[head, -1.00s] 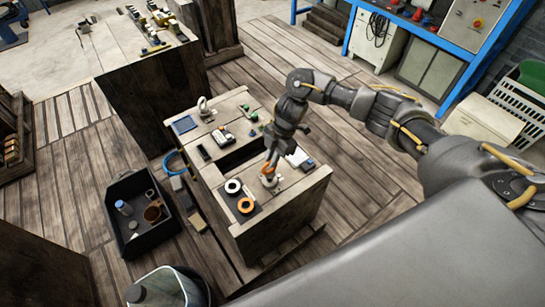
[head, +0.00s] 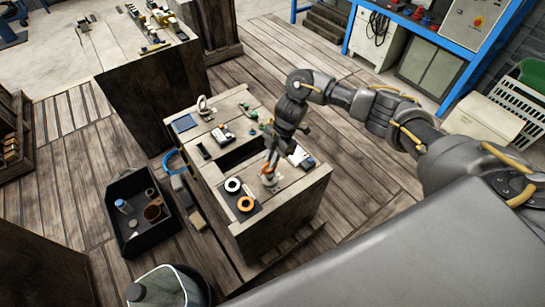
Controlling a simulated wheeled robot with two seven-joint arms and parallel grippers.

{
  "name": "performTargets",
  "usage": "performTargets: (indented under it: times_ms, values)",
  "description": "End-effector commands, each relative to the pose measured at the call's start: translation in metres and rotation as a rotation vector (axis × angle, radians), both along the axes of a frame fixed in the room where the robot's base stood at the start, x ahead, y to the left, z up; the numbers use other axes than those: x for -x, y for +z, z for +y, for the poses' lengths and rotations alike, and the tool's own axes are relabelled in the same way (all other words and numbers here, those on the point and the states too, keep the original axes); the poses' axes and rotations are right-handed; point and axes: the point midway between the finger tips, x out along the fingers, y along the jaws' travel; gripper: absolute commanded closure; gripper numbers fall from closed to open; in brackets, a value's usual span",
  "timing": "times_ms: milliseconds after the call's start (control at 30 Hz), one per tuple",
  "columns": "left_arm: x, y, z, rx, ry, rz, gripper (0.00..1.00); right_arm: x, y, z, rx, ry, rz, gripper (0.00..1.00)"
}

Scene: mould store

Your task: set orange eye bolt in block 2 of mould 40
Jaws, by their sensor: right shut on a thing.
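My right gripper (head: 271,158) points down over the near part of a wooden block-like stand (head: 285,190). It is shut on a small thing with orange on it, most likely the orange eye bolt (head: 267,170). The fingers hide much of it. A pale fitting (head: 268,181) shows right under the fingertips; I cannot tell whether the held thing touches it or sits in it. Another pale ring-shaped eye (head: 204,104) stands upright at the far left of the stand. I can read no block or mould numbers. My left gripper is not in view.
A dark mat (head: 239,195) with a white ring (head: 233,185) and an orange ring (head: 246,204) lies left of the gripper. Small parts lie around the stand's dark gap. A black crate (head: 137,240) is on the floor at left. A dark bench (head: 150,85) stands behind.

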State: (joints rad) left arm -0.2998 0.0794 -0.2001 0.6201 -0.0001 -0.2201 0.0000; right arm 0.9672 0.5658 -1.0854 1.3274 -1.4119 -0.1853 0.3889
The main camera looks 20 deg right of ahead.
Motion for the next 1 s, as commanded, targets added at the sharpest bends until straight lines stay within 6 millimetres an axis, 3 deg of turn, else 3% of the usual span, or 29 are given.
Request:
performTargets:
  times_ms: [1000]
  values:
    - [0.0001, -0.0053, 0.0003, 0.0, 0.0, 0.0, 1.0, -0.0007, -0.0101, 0.0004, -0.001, 0.001, -0.001, 1.0]
